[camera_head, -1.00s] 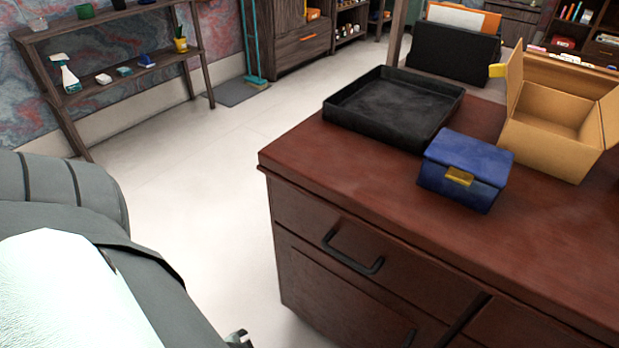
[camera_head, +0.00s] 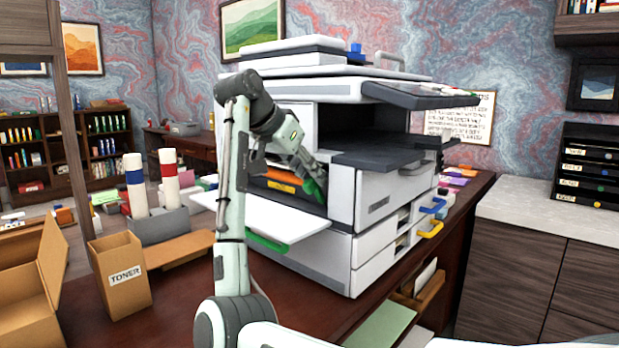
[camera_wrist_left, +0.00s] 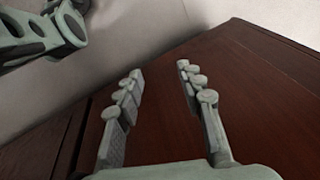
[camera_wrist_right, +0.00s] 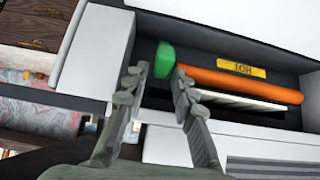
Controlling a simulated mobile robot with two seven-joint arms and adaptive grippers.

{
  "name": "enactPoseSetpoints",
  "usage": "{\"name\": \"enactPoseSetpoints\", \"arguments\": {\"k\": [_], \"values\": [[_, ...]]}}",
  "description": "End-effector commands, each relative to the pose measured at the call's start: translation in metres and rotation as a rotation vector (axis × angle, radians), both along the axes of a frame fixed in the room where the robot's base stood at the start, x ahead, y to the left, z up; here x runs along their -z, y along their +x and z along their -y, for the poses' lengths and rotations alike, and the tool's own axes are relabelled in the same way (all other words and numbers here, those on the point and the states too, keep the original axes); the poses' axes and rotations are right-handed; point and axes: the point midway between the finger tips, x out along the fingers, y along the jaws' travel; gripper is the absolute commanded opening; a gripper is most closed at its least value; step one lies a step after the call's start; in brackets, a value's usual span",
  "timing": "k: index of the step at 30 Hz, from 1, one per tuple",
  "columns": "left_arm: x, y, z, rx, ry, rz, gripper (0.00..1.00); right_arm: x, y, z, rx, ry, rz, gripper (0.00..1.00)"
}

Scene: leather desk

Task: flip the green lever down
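The green lever (camera_head: 313,188) is at the right end of an orange bar (camera_head: 285,182), inside the open front of the white printer (camera_head: 370,205). My right gripper (camera_head: 308,172) reaches into this opening and is right at the lever. In the right wrist view, the green lever (camera_wrist_right: 164,60) shows just beyond and between the spread fingertips of my right gripper (camera_wrist_right: 157,75). I cannot tell whether they touch it. My left gripper (camera_wrist_left: 160,70) is open and empty above a reddish-brown wooden surface (camera_wrist_left: 255,85). It is outside the head view.
A white front flap (camera_head: 262,222) with a green handle (camera_head: 267,242) hangs open below my right forearm. A toner box (camera_head: 120,275) and an open carton (camera_head: 30,300) stand at left. Blue (camera_head: 433,206) and yellow (camera_head: 430,230) handles are on the printer's right side.

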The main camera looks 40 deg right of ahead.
Motion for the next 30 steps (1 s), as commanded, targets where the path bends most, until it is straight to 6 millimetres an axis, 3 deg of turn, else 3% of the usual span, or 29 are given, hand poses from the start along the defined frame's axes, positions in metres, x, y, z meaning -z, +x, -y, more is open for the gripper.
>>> {"name": "enactPoseSetpoints", "arguments": {"k": [4,13,20,30], "values": [[0.0034,-0.0033,-0.0012,0.003,0.003,-0.006,0.38,0.0102,0.0008,0.0097,0.0,0.001,0.0,0.26],[0.0044,-0.0033,-0.0011,0.003,0.002,-0.004,0.38,0.0127,0.0012,0.0124,-0.001,-0.001,0.001,0.26],[0.0044,-0.0032,-0.0011,0.004,0.004,-0.004,0.38,0.0126,0.0012,0.0122,-0.001,0.0,0.0,0.0],[0.0044,-0.0032,-0.0011,0.004,0.004,-0.004,0.38,0.0125,0.0013,0.012,-0.001,-0.001,0.0,0.0]]}}
